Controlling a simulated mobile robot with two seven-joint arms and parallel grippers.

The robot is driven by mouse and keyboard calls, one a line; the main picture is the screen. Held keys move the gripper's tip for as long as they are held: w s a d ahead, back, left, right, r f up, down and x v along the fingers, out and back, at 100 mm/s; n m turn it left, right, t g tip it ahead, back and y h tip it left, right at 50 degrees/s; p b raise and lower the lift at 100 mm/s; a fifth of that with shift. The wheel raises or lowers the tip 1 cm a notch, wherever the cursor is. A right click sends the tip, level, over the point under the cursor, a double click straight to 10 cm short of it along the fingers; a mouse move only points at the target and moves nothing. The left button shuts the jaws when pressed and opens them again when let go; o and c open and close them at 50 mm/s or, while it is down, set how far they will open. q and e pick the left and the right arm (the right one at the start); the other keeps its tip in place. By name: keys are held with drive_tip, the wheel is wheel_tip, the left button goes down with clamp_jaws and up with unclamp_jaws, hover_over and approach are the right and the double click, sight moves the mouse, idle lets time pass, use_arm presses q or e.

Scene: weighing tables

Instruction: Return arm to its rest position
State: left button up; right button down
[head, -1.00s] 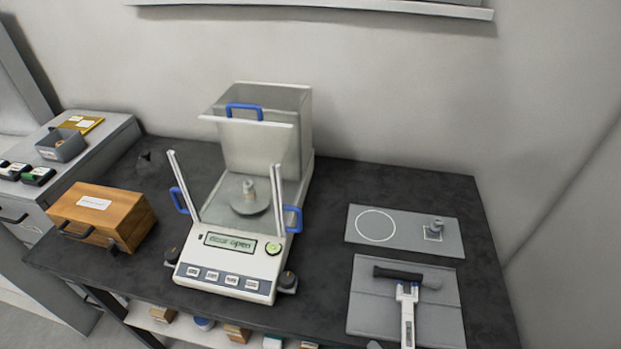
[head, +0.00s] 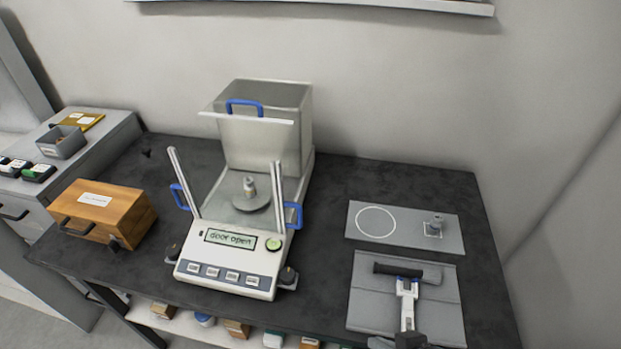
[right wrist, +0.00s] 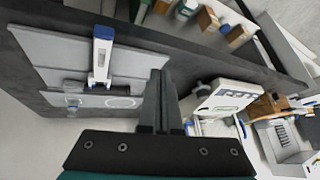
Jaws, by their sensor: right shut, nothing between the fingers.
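My right gripper (head: 402,341) shows as a dark shape at the bottom edge of the head view, by the near end of a white and blue tool (head: 406,308). In the right wrist view its two dark fingers (right wrist: 162,78) are together with nothing between them. The tool lies across a dark bar (head: 385,269) on the grey mat (head: 363,315), and it also shows in the right wrist view (right wrist: 100,60), apart from the fingers. My left gripper is in neither view.
A balance (head: 232,265) reads "door open", with a metal weight (head: 249,187) on its pan. A second weight (head: 436,225) stands in the marked square of a grey plate (head: 402,214). A wooden box (head: 125,208) is at left. The wall closes the back.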

drive_tip(key=s+d+g+h, duration=0.2)
drive_tip(key=s+d+g, duration=0.1)
drive_tip(key=s+d, duration=0.1)
wheel_tip(320, 180, down, 28)
drive_tip(key=s+g+b, duration=0.1)
drive_tip(key=s+b, duration=0.2)
drive_tip(key=b, duration=0.2)
use_arm(q)
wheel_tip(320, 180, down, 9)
drive_tip(key=b, duration=0.3)
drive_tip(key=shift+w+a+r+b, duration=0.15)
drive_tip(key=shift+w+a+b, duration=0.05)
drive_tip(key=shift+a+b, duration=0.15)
use_arm(e)
drive_tip(key=s+d+f+n+g, duration=0.1)
drive_tip(key=s+d+f, duration=0.2)
drive_tip(key=s+f, duration=1.1)
drive_tip(key=shift+f+h, duration=0.3)
drive_tip(key=shift+f, duration=0.65)
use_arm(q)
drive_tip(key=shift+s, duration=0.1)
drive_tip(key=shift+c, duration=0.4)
use_arm(e)
drive_tip(key=shift+d, duration=0.1)
